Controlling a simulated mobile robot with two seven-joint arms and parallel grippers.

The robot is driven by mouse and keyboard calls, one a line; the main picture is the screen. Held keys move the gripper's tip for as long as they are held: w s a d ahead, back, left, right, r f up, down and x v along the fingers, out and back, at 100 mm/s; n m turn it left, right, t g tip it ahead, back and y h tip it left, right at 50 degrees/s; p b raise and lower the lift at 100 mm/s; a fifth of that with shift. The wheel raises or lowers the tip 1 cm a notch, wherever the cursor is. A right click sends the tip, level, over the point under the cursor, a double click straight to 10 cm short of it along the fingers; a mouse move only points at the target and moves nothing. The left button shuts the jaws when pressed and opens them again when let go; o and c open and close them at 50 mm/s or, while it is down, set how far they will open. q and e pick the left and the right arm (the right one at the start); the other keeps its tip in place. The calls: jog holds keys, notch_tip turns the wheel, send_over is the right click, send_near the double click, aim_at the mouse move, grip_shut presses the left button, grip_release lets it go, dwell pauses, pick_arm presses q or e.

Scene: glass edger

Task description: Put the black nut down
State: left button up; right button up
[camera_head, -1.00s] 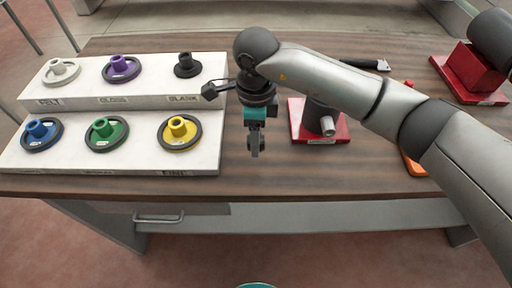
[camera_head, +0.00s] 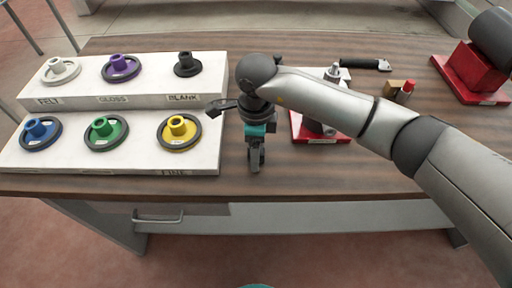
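My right gripper (camera_head: 256,163) points down above the table near its front edge, right of the white stepped rack (camera_head: 112,174). Its fingers look close together, but whether they are open, shut or holding something is too small to tell. No black nut can be made out for certain. A small dark hub-shaped piece (camera_head: 187,64) sits at the BLANK place on the upper step of the rack, apart from the gripper. My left gripper is not in view.
The rack also carries several coloured wheels, such as the yellow one (camera_head: 179,131). A red-based machine (camera_head: 318,132) is partly behind my forearm. A black-handled tool (camera_head: 365,64), a tan block (camera_head: 393,87) and another red-based machine (camera_head: 470,78) lie beyond. Front-centre tabletop is clear.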

jog(key=shift+o, duration=0.3)
jog(key=shift+r, duration=0.1)
jog(key=shift+r+p, duration=0.15)
jog(key=shift+p, duration=0.15)
notch_tip(320, 180, up, 12)
jog(key=shift+a, duration=0.15)
